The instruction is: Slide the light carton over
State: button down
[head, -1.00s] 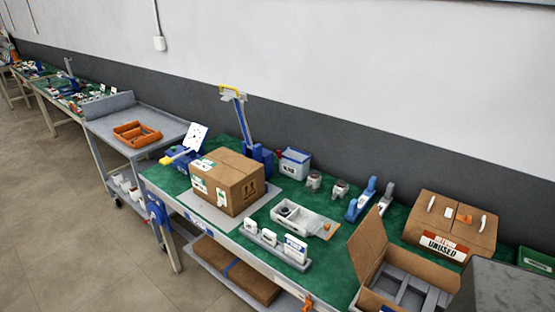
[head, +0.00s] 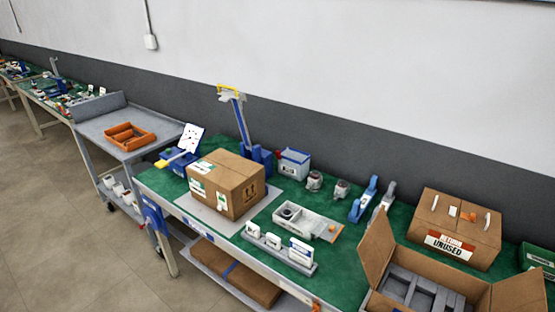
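A closed brown carton (head: 225,187) with white and green labels and dark printed marks sits on a grey mat (head: 201,211) on the green bench. A second closed carton (head: 452,221) with a red and white label reading "UNUSED" stands at the right. Nothing visible shows which of them is the light one. An open carton (head: 375,252) with grey dividers (head: 418,289) inside stands at the front right, its flaps spread. My gripper is not in view.
A blue stand (head: 240,128) and a blue fixture (head: 180,158) are close behind the labelled carton. A grey tray (head: 306,221) and a rack of white parts (head: 280,249) are to its right. A grey cart (head: 90,128) with an orange tray (head: 128,136) stands left.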

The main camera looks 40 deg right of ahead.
aim_at(235, 182)
jog(key=u, duration=0.1)
jog(key=i, duration=1)
jog(key=z, duration=0.35)
